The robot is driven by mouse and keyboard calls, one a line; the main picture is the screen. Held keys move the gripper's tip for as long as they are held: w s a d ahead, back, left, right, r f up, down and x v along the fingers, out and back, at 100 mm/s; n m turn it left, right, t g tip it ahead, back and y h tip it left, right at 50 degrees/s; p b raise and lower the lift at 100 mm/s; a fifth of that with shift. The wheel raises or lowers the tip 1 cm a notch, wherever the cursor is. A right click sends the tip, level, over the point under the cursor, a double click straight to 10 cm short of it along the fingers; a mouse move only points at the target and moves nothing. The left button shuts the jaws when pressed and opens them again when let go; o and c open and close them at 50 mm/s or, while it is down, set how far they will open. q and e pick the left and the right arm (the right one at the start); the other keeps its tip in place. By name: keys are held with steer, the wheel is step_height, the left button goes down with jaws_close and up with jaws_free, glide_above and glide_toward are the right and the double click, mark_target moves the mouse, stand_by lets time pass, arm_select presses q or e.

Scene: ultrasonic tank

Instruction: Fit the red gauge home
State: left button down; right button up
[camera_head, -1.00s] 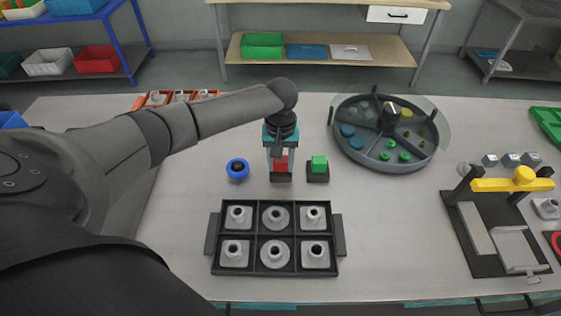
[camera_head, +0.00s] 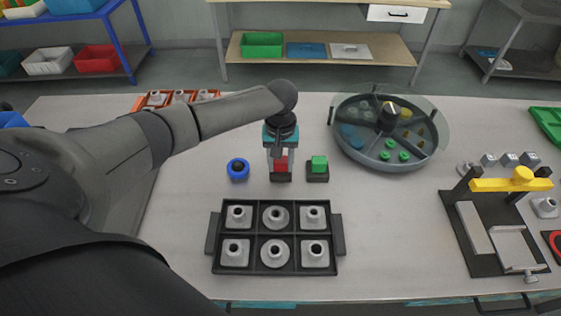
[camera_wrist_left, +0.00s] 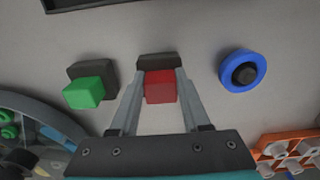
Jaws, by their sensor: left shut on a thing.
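The red gauge (camera_head: 281,163) is a small red block. My left gripper (camera_head: 281,160) points down and is shut on it, with one finger on each side. A black base (camera_head: 281,177) shows directly below the red gauge in the head view. In the left wrist view, the red gauge (camera_wrist_left: 160,88) sits between the fingers, with the black base (camera_wrist_left: 158,65) just beyond it. I cannot tell whether the gauge is fully seated in that base. My right gripper is not in view.
A green block (camera_head: 319,163) on its own black base stands close on the right. A blue ring (camera_head: 238,169) around a black post is on the left. A black tray (camera_head: 343,236) of grey parts lies in front. A round compartment tray (camera_head: 390,165) stands behind right.

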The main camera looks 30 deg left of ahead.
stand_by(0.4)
arm_select(q)
steer(key=shift+c, duration=1.5)
jaws_free()
step_height(320, 180, up, 15)
steer(key=p, duration=0.1)
steer(key=shift+r+p, duration=0.15)
steer(key=shift+p, duration=0.2)
